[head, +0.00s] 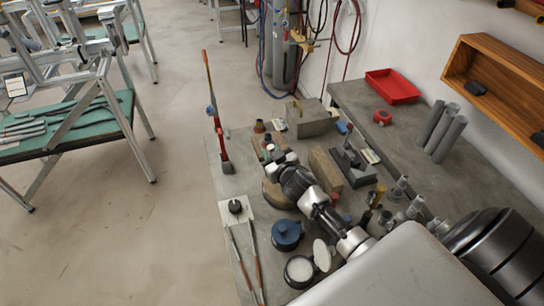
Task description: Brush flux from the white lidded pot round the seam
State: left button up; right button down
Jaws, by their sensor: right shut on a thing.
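The white-filled pot (299,270) stands near the front of the bench, and its pale round lid (322,254) is swung open beside it. My right gripper (272,160) reaches from the lower right over a round tan piece (277,196). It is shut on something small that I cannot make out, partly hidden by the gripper. It is well behind the pot. Two thin rods with reddish parts (257,262) lie on the bench left of the pot. I cannot make out the seam. My left gripper is out of view.
Grey blocks (309,118), a tan block (326,168) and small fittings crowd the bench (228,187). A tall red tool (220,140) rises at its left edge. A red tray (392,86) sits further back.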

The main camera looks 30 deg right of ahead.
aim_at(274, 148)
jog(key=shift+s+a+p, duration=0.15)
jog(key=shift+s+p, duration=0.15)
jog(key=shift+s, duration=0.4)
jog(key=shift+s+a+p, duration=0.15)
jog(key=shift+s+p, duration=0.1)
jog(key=shift+s, duration=0.4)
dwell(0.6)
notch_tip(274, 148, up, 5)
jog(key=p, duration=0.4)
jog(key=shift+p, duration=0.4)
jog(key=shift+r+p, duration=0.55)
jog(key=shift+r, duration=0.45)
